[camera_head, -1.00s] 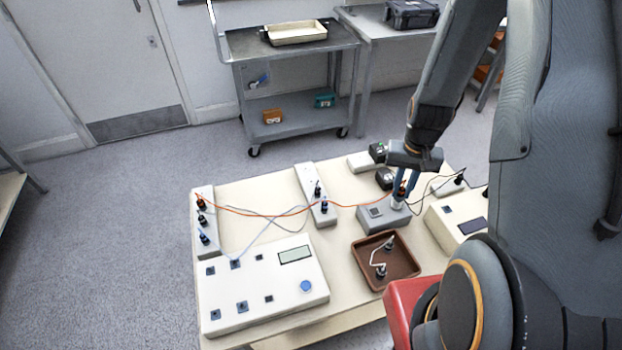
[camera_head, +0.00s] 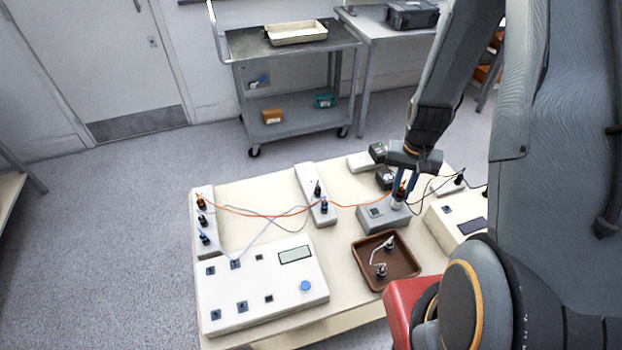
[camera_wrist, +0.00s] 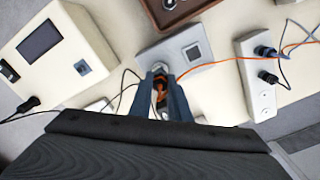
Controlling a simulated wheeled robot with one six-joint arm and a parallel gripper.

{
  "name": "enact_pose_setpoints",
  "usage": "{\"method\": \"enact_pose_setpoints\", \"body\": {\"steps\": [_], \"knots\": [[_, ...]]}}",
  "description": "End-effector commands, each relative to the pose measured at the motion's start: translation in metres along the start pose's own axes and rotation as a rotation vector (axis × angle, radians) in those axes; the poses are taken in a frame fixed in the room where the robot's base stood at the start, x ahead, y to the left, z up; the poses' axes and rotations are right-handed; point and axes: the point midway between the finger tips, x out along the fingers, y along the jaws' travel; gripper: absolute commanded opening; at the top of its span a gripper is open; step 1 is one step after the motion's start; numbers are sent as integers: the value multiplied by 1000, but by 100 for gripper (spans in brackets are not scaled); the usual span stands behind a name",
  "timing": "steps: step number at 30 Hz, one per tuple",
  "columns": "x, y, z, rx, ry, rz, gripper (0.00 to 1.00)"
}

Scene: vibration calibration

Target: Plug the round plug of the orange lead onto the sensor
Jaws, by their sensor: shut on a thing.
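My gripper (camera_head: 402,187) is over the small grey box (camera_head: 375,217) on the table and is shut on the round plug (camera_head: 402,190) of the orange lead. In the wrist view, my gripper (camera_wrist: 164,92) points at a round silver sensor (camera_wrist: 161,67) on the grey box (camera_wrist: 168,50). The plug is upright between the fingers at the sensor; whether it is fully seated is hidden by the fingers. The orange lead (camera_head: 262,214) runs left from the plug across the table to a white strip (camera_head: 208,222) at the far left.
A large white panel box (camera_head: 262,290) fills the front left. A brown tray (camera_head: 362,272) with a short white lead sits in front of the grey box. A white device (camera_head: 440,222) stands at right. Another strip (camera_head: 308,180) stands mid-table, with grey and blue leads crossing left.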

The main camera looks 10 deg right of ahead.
Motion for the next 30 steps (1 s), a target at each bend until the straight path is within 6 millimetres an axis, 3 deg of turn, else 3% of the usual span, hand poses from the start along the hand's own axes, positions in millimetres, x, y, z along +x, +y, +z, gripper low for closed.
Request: {"method": "enact_pose_setpoints", "body": {"steps": [6,17,30], "knots": [[0,0,0,216,0,0,0],[0,0,0,262,0,0,0],[-1,0,0,601,1,0,0]]}}
